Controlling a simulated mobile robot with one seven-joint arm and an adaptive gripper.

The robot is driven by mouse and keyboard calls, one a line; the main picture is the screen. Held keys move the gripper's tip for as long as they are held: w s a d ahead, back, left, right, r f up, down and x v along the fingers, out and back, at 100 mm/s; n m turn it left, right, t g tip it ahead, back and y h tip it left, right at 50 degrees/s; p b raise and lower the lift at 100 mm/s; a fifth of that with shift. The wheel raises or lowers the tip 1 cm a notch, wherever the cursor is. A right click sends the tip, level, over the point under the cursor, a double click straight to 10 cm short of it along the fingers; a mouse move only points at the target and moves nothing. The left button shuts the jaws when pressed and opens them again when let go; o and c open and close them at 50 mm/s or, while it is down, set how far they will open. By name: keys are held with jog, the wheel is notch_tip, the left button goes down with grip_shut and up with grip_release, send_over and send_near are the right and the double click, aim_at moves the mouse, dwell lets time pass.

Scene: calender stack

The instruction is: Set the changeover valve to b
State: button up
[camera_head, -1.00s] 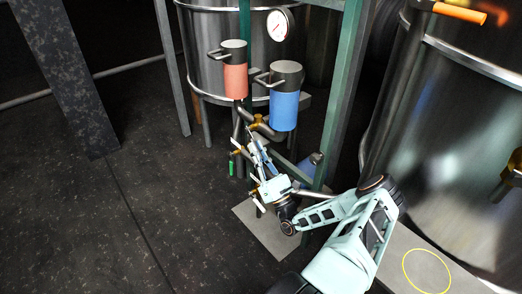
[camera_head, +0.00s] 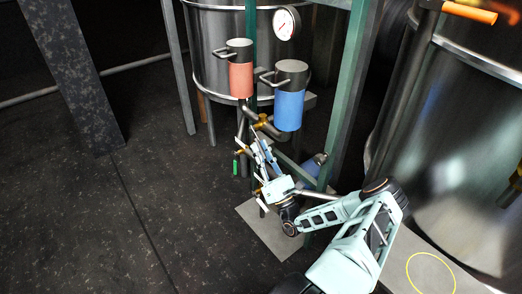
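Two filter canisters hang side by side on the green frame, a red one (camera_head: 241,79) on the left and a blue one (camera_head: 289,109) on the right. Brass-and-grey valve fittings (camera_head: 262,122) sit on the pipework below them. I cannot make out a changeover handle or any a/b marking. A small green handle (camera_head: 236,168) hangs at the lower left of the pipes. My gripper (camera_head: 256,146) is just below the fittings, pointing up toward them. It partly hides the pipework. Its fingers are too small to judge their gap or any contact.
A green post (camera_head: 345,100) stands right of the canisters, close to my arm. A steel tank with a gauge (camera_head: 286,22) is behind, and a large shiny tank (camera_head: 450,140) fills the right. A blue-ended fitting (camera_head: 313,167) sits low by the post. The left floor is open.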

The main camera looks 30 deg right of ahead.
aim_at(261, 148)
notch_tip(261, 148, up, 10)
dwell(0.5)
jog(key=shift+c, duration=0.4)
